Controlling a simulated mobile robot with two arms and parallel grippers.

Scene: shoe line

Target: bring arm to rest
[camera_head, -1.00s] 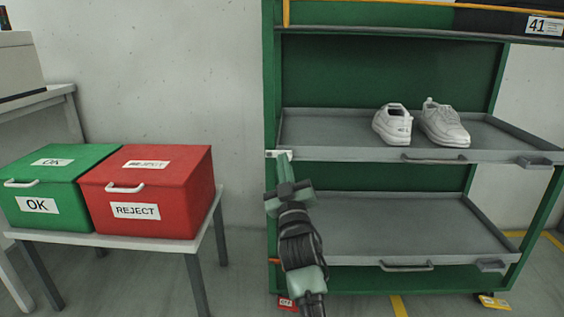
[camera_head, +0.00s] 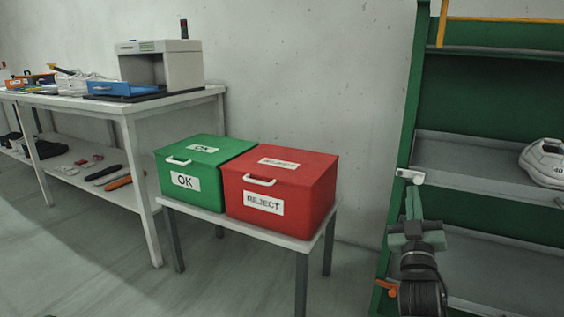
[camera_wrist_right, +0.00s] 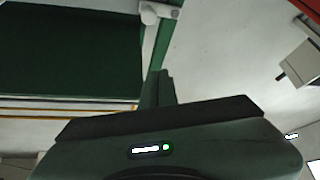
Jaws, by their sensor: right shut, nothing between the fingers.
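My right gripper (camera_head: 414,203) is raised in front of the left post of the green rack (camera_head: 398,150) in the head view. Its fingers are shut with nothing between them. In the right wrist view the closed fingers (camera_wrist_right: 158,88) point up the picture, with the green rack (camera_wrist_right: 70,50) on the left. Whether the fingertips touch the rack cannot be told.
A green OK box (camera_head: 188,200) and a red REJECT box (camera_head: 300,215) stand on a small table (camera_head: 335,208). A long workbench (camera_head: 140,108) is at left. A white shoe (camera_head: 543,165) lies on a rack shelf. Floor in front is clear.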

